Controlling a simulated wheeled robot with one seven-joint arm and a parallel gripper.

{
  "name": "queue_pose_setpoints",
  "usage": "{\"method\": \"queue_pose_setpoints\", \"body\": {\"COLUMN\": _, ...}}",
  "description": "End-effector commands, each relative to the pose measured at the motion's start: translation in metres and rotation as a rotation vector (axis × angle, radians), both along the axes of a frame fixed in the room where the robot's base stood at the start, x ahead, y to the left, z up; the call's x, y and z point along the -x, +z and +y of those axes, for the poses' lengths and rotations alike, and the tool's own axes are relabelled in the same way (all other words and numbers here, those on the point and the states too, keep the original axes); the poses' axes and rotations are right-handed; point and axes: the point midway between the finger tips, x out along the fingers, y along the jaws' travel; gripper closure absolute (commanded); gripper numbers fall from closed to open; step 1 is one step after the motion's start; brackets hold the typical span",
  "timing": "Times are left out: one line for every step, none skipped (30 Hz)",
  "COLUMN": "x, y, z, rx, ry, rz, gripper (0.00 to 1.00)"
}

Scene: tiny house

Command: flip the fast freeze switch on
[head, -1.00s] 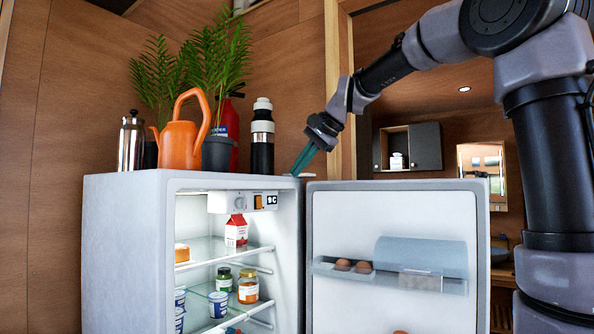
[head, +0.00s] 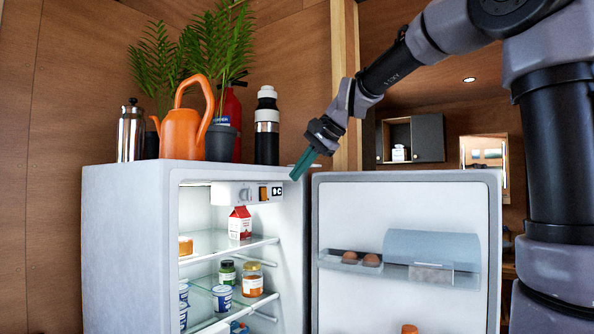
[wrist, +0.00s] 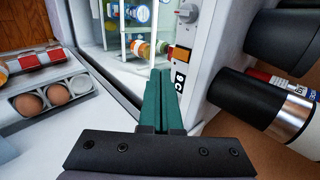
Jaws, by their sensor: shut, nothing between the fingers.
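The fridge (head: 122,235) stands open. Its control panel (head: 228,194) is under the top inside edge, with a round dial (wrist: 187,13), an orange switch (head: 263,193) and a small black-and-white label (head: 277,191). The orange switch also shows in the wrist view (wrist: 181,54), just beyond my fingertips and slightly right. Its on or off position is too small to tell. My gripper (head: 296,176) is shut and empty, its teal fingers pointing down-left at the fridge's upper right front corner. In the wrist view the fingertips (wrist: 159,76) are close to the label, apart from the switch.
The open door (head: 400,215) with eggs (head: 371,260) stands right of the gripper. An orange watering can (head: 181,135), a black bottle (head: 266,125), a metal press (head: 131,130) and a potted plant (head: 221,143) crowd the fridge top. A milk carton (head: 240,223) stands below the panel.

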Motion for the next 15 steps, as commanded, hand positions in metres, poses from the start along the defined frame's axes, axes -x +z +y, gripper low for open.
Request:
{"method": "queue_pose_setpoints", "body": {"x": -0.004, "y": -0.009, "z": 0.007, "rx": 0.001, "ry": 0.003, "rz": 0.004, "gripper": 1.0}}
{"method": "queue_pose_setpoints", "body": {"x": -0.007, "y": -0.014, "z": 0.01, "rx": 0.001, "ry": 0.002, "rz": 0.005, "gripper": 1.0}}
{"method": "queue_pose_setpoints", "body": {"x": -0.011, "y": -0.021, "z": 0.015, "rx": 0.002, "ry": 0.002, "rz": 0.004, "gripper": 1.0}}
{"method": "queue_pose_setpoints", "body": {"x": -0.014, "y": -0.025, "z": 0.018, "rx": 0.001, "ry": 0.002, "rz": 0.004, "gripper": 1.0}}
{"method": "queue_pose_setpoints", "body": {"x": -0.017, "y": -0.03, "z": 0.022, "rx": 0.0, "ry": 0.002, "rz": 0.005, "gripper": 1.0}}
{"method": "queue_pose_setpoints", "body": {"x": -0.02, "y": -0.036, "z": 0.027, "rx": 0.0, "ry": 0.002, "rz": 0.005, "gripper": 1.0}}
{"method": "queue_pose_setpoints", "body": {"x": -0.023, "y": -0.041, "z": 0.03, "rx": 0.0, "ry": 0.002, "rz": 0.005, "gripper": 1.0}}
{"method": "queue_pose_setpoints", "body": {"x": -0.026, "y": -0.045, "z": 0.034, "rx": 0.001, "ry": 0.003, "rz": 0.004, "gripper": 1.0}}
{"method": "queue_pose_setpoints", "body": {"x": -0.028, "y": -0.051, "z": 0.038, "rx": 0.001, "ry": 0.003, "rz": 0.004, "gripper": 1.0}}
{"method": "queue_pose_setpoints", "body": {"x": -0.032, "y": -0.051, "z": 0.042, "rx": 0.0, "ry": 0.003, "rz": 0.002, "gripper": 1.0}}
{"method": "queue_pose_setpoints", "body": {"x": -0.035, "y": -0.051, "z": 0.046, "rx": 0.0, "ry": 0.003, "rz": 0.002, "gripper": 1.0}}
{"method": "queue_pose_setpoints", "body": {"x": -0.039, "y": -0.051, "z": 0.051, "rx": 0.0, "ry": 0.003, "rz": 0.002, "gripper": 1.0}}
{"method": "queue_pose_setpoints", "body": {"x": -0.041, "y": -0.052, "z": 0.054, "rx": -0.001, "ry": 0.003, "rz": 0.001, "gripper": 1.0}}
{"method": "queue_pose_setpoints", "body": {"x": -0.044, "y": -0.052, "z": 0.057, "rx": -0.001, "ry": 0.003, "rz": 0.001, "gripper": 1.0}}
{"method": "queue_pose_setpoints", "body": {"x": -0.046, "y": -0.053, "z": 0.06, "rx": 0.0, "ry": 0.002, "rz": 0.001, "gripper": 1.0}}
